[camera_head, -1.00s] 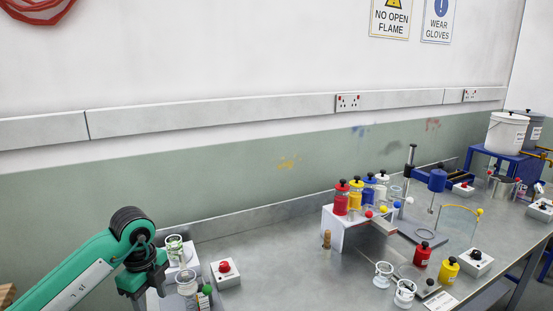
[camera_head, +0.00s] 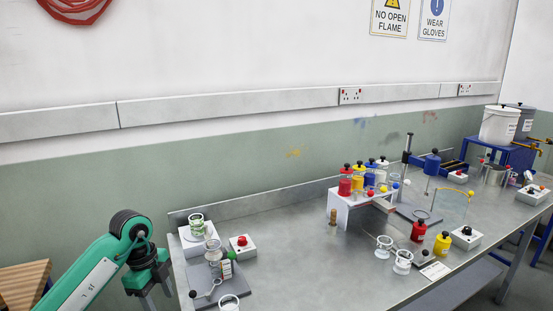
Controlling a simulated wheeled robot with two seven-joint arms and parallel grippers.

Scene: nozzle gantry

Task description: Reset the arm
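My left arm comes in from the lower left, green with a black wrist joint. My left gripper (camera_head: 157,300) points down beside the left end of the metal bench (camera_head: 290,262); its fingertips run out at the bottom edge, so its opening is hard to judge. It is left of the small glass jars and the red-button box (camera_head: 242,245), with a visible gap. My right arm and gripper are not in the picture.
A white stand (camera_head: 345,207) carries red, yellow and blue bottles. A blue-armed gantry (camera_head: 432,163) is behind. A wooden surface (camera_head: 22,285) is at the left. The bench middle is fairly clear.

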